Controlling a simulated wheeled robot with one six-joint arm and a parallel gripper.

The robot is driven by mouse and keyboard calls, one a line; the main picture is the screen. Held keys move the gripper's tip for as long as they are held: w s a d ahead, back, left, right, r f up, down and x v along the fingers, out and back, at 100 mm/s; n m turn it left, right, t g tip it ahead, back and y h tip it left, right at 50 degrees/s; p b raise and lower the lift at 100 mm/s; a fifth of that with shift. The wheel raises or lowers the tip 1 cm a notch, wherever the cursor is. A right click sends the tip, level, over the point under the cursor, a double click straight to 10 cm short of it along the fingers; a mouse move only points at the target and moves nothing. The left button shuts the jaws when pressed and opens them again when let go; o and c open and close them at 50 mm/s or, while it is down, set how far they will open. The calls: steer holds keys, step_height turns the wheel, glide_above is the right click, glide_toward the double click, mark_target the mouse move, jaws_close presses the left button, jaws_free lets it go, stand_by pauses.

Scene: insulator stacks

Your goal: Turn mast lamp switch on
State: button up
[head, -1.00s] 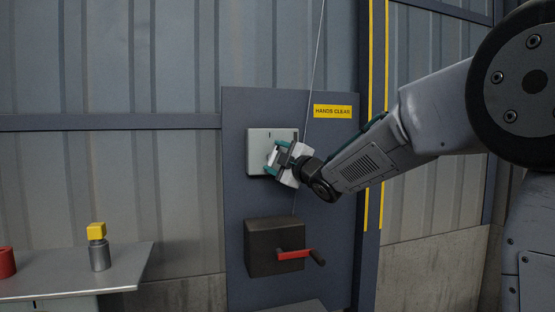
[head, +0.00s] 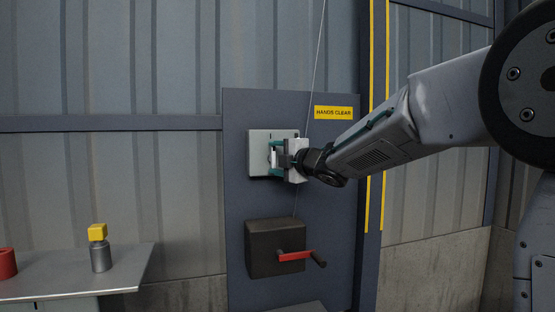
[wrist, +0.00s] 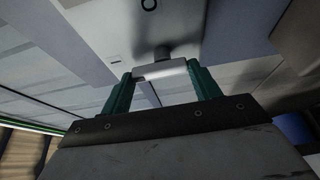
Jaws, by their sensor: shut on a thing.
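The mast lamp switch is a light grey box (head: 258,145) on the dark blue panel, with a small dark mark near its top edge. Its pale handle (wrist: 160,69) sits on a dark round shaft in the wrist view. My gripper (head: 274,158) is in front of the box, its teal fingers one above the other. It is shut on the handle, with one finger (wrist: 118,97) on each side of it. An "O" mark shows on the box face in the wrist view. The gripper hides part of the box in the head view.
Below the switch is a dark box (head: 268,252) with a red crank (head: 292,256). A thin cable (head: 316,75) runs past the switch's right side. A yellow sign (head: 333,112) is at upper right. A metal shelf (head: 125,270) with a yellow-topped cylinder (head: 100,255) stands at left.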

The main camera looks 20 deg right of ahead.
steer(key=shift+f, duration=0.1)
steer(key=o, duration=1)
steer(key=v, duration=0.8)
steer(key=shift+w, duration=0.1)
